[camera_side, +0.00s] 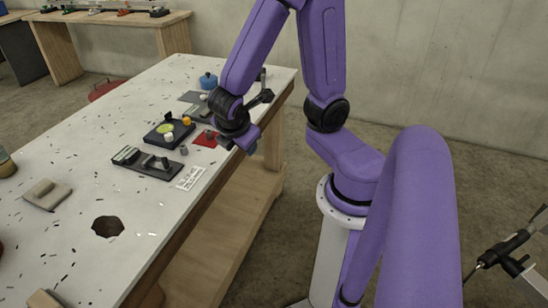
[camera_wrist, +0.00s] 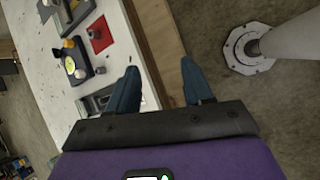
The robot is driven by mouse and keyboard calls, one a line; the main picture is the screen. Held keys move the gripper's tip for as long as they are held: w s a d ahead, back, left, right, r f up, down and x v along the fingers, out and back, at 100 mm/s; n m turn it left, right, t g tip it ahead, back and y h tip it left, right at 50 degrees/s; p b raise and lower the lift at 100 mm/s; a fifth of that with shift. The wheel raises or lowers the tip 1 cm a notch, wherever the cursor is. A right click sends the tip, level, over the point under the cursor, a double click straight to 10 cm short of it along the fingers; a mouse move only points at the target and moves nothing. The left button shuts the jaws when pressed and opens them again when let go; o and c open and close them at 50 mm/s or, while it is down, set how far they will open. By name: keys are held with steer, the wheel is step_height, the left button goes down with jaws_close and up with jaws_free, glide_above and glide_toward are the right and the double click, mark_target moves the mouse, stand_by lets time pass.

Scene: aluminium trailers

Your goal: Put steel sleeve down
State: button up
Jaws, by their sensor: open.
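My gripper (camera_side: 238,146) is over the table's right edge, pointing down. In the wrist view its two blue fingers (camera_wrist: 160,67) are apart, with nothing between them. A small grey cylinder (camera_wrist: 97,35) stands on the red square mat (camera_wrist: 105,44); it also shows in the side view (camera_side: 209,134). Another short grey cylinder (camera_wrist: 100,70) stands on the bare table beside the black box (camera_side: 158,136), and in the side view (camera_side: 183,150) too. I cannot tell for certain which of the two is the steel sleeve. Both are apart from my fingers.
The black box bears a yellow-green disc and a pale knob. A dark tray (camera_side: 146,162), a printed white label (camera_side: 190,178) and a blue pot (camera_side: 208,81) are also on the white table (camera_side: 75,165). The table has a dark hole (camera_side: 107,226) and scattered chips.

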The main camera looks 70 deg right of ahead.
steer(key=s+a+r+m+g+y, duration=0.2)
steer(key=s+a+r+y, duration=0.2)
steer(key=s, duration=0.7)
steer(key=a+y, duration=0.2)
steer(key=a, duration=0.1)
steer(key=shift+s+a+y, duration=0.25)
steer(key=shift+a+y, duration=0.15)
